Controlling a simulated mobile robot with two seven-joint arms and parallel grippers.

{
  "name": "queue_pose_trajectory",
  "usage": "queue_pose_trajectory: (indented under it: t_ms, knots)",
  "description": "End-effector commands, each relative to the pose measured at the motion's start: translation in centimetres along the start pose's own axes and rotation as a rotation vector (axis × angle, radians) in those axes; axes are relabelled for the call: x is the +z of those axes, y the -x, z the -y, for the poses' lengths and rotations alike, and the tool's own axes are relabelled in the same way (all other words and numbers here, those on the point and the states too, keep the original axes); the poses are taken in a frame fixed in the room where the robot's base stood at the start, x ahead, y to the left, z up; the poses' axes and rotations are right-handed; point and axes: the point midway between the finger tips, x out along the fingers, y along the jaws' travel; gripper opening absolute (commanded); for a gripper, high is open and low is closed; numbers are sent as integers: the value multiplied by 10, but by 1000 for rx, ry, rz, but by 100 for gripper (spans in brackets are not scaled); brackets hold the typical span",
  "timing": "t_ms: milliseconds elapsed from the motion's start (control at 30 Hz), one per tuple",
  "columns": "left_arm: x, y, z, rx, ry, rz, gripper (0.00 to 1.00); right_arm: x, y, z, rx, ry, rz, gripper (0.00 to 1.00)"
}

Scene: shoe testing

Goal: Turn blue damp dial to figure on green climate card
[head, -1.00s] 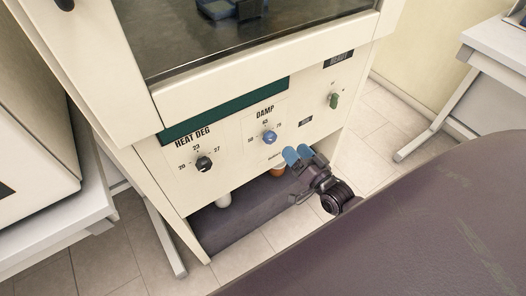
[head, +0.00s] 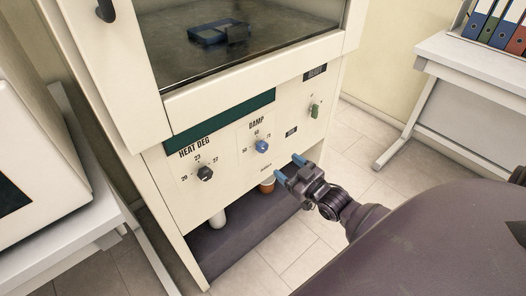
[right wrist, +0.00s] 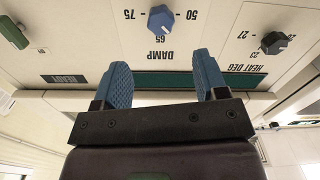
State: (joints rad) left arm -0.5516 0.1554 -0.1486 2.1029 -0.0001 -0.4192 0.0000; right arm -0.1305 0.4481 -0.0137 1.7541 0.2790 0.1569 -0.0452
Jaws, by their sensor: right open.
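The blue damp dial (head: 262,146) sits on the cream front panel under the word DAMP, with figures around it. In the right wrist view the panel appears upside down, and the dial (right wrist: 161,19) shows between figures that look like 75, 65 and 50. Its exact pointer setting is too small to tell. My right gripper (head: 289,168) is open and empty, with blue finger pads, below and right of the dial and apart from it. In the right wrist view the fingers (right wrist: 161,72) stand either side of the dial's line. No green climate card is identifiable. My left gripper is not in view.
A black heat dial (head: 205,173) is left of the damp dial; a green knob (head: 314,110) is right. A dark green strip (head: 220,122) runs above. A recess below holds a white object (head: 217,219) and an orange-brown pot (head: 267,186). Floor at right is clear.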

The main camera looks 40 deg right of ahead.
Motion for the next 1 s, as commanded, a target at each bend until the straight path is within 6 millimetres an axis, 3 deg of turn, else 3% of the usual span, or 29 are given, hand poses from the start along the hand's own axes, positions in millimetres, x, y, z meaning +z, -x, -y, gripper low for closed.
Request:
queue_pose_trajectory:
  t_ms: [167, 600, 800, 1000]
  knots:
    - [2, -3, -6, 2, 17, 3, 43, 0, -17, 0, -1, 0, -2, 66]
    - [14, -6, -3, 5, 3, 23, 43, 1, -85, 1, -1, -2, 0, 66]
    - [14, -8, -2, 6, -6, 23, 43, 1, -102, 0, 0, -1, 0, 66]
    - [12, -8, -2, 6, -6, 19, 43, 0, -106, 0, 0, -2, -1, 66]
